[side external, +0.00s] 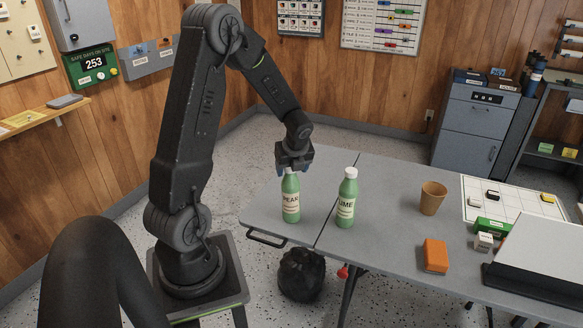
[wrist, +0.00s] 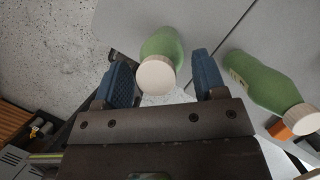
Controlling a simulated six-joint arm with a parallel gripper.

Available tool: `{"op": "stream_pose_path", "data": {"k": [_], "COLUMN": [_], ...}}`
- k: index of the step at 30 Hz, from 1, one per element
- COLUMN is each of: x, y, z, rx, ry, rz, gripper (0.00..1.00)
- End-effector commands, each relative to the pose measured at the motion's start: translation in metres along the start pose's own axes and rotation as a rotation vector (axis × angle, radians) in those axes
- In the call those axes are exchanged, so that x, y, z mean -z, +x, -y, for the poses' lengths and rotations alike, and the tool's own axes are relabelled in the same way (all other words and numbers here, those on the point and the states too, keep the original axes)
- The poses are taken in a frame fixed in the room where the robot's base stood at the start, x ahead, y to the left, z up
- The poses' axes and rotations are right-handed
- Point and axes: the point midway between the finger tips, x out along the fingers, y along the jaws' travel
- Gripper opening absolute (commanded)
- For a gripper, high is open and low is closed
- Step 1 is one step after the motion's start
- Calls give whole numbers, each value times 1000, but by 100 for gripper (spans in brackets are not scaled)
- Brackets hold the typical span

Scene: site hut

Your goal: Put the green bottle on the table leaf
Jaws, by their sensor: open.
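A green bottle with a label reading PEAR (side external: 291,200) stands upright on the left table section (side external: 262,205), left of the seam. A second green bottle, labelled LIME (side external: 346,203), stands upright just right of the seam. Both have white caps. My gripper (side external: 293,168) is open, right above the PEAR bottle and hiding part of its cap. In the wrist view, the PEAR bottle (wrist: 160,62) lies between the two blue fingers of my gripper (wrist: 163,76), with no clear grip. The LIME bottle (wrist: 262,82) is outside the right finger.
A brown cup (side external: 433,198), an orange block (side external: 435,255), a green box (side external: 492,226) and a white gridded board (side external: 515,200) are on the right of the table. A black bag (side external: 301,273) is below. The LIME bottle stands close beside my gripper.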

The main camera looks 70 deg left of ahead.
Motion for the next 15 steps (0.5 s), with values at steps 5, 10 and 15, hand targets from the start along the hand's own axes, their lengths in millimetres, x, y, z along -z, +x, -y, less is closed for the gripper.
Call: {"op": "stream_pose_path", "data": {"k": [5,10,15], "x": [-2,-1,-1], "y": [-18,-54,-88], "z": [1,1,1], "rx": [4,6,5], "ry": [-2,-2,-1], "rz": [4,5,3], "gripper": [65,65,65]}}
